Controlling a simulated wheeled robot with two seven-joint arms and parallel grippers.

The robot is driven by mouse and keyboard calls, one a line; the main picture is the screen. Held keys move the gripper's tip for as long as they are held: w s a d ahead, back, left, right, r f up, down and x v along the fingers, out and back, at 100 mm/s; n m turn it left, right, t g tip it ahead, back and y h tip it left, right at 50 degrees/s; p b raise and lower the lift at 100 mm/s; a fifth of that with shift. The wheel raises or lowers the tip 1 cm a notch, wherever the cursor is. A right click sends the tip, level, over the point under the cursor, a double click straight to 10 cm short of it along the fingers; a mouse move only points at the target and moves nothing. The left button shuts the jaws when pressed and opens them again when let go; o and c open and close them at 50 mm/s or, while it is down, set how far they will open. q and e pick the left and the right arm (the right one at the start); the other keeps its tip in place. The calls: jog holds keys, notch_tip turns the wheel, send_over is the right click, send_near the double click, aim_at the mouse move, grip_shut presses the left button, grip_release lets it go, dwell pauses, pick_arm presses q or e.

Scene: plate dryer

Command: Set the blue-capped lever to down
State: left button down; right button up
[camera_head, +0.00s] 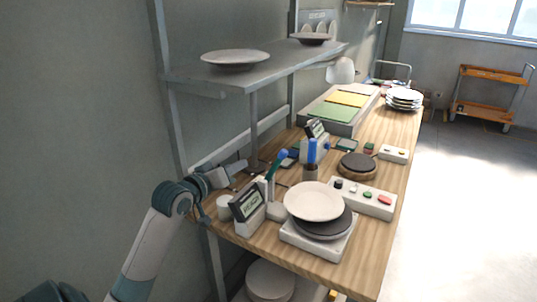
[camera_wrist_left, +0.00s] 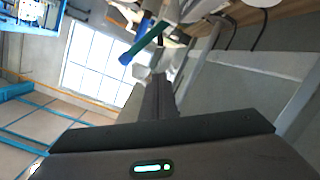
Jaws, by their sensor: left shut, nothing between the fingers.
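The blue-capped lever (camera_head: 273,169) is a teal stick with a blue knob. It rises steeply beside a small display box (camera_head: 249,203) at the near left of the bench, its top leaning a little right. In the left wrist view the lever (camera_wrist_left: 150,42) shows above my fingers, its blue end toward the left. My left gripper (camera_head: 240,168) is shut and empty, left of the lever's upper part and seemingly apart from it. It also shows in the wrist view (camera_wrist_left: 158,82). My right gripper is not in view.
A white plate (camera_head: 314,201) sits on a dark round scale top just right of the lever. A blue-topped upright (camera_head: 312,152) and a second display box (camera_head: 316,140) stand behind. A shelf (camera_head: 262,70) overhangs the bench. A button panel (camera_head: 362,198) lies right.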

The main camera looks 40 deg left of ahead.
pick_arm(q)
jog(key=s+r+n+h, duration=0.2)
jog(key=r, duration=0.1)
jog(key=r+n+h, duration=0.1)
jog(key=h, duration=0.1)
jog(key=shift+s+a+r, duration=0.25)
jog(key=shift+s+r, duration=0.1)
jog(key=shift+s, duration=0.05)
jog(key=p, duration=0.5)
send_over(274, 168)
jog(key=v, duration=0.3)
jog(key=shift+d+f, duration=0.1)
jog(key=shift+f, duration=0.8)
jog(key=shift+d+f, duration=0.15)
jog(key=shift+f, duration=0.8)
